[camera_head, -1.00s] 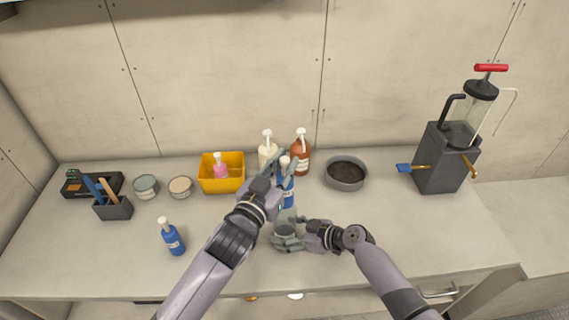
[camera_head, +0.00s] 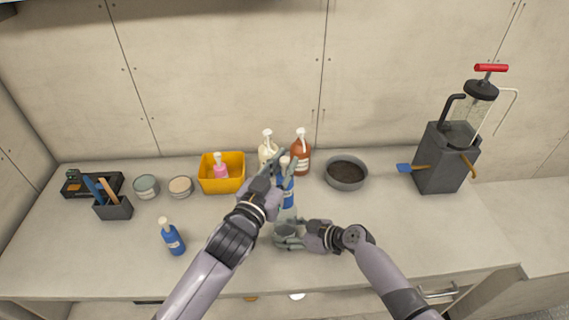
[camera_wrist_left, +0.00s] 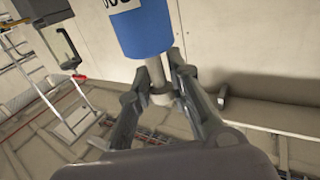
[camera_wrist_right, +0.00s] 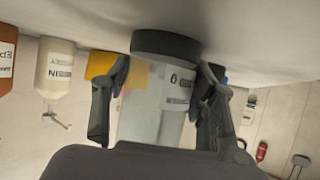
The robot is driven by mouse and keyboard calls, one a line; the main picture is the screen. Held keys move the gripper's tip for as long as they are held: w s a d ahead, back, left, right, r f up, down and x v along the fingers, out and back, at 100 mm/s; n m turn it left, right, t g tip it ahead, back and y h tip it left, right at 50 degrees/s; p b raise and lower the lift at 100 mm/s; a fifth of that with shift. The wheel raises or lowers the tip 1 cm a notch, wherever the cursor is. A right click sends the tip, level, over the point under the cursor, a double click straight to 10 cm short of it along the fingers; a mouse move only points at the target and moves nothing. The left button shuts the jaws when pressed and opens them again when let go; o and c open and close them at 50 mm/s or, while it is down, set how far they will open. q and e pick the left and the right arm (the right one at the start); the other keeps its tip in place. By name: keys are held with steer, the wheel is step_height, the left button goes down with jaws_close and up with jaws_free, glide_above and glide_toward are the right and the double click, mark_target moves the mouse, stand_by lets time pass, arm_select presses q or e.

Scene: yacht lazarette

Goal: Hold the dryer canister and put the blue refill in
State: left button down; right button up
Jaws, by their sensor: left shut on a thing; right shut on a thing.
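My left gripper (camera_head: 281,168) is shut on the blue refill (camera_head: 287,193), holding it upright above the counter by its narrow pale neck. The left wrist view shows the refill's blue body (camera_wrist_left: 146,35), with part of a white label, beyond the fingers (camera_wrist_left: 164,92). My right gripper (camera_head: 287,238) is shut around the clear dryer canister (camera_head: 287,215), just below the refill. In the right wrist view the canister (camera_wrist_right: 155,115) has a dark end and printed label between the fingers (camera_wrist_right: 160,85). The head view does not clearly show whether refill and canister touch.
Cream (camera_head: 267,152) and brown (camera_head: 301,155) pump bottles stand close behind. A yellow bin (camera_head: 208,183) and grey bowl (camera_head: 346,175) flank them. A blue pump bottle (camera_head: 173,240) stands front left; a dark pump unit (camera_head: 436,165) stands right. The counter right of my right gripper is clear.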

arm_select(q)
steer(key=shift+f, duration=6.9)
steer(key=c, duration=1.4)
jaws_free()
steer(key=v, duration=1.2)
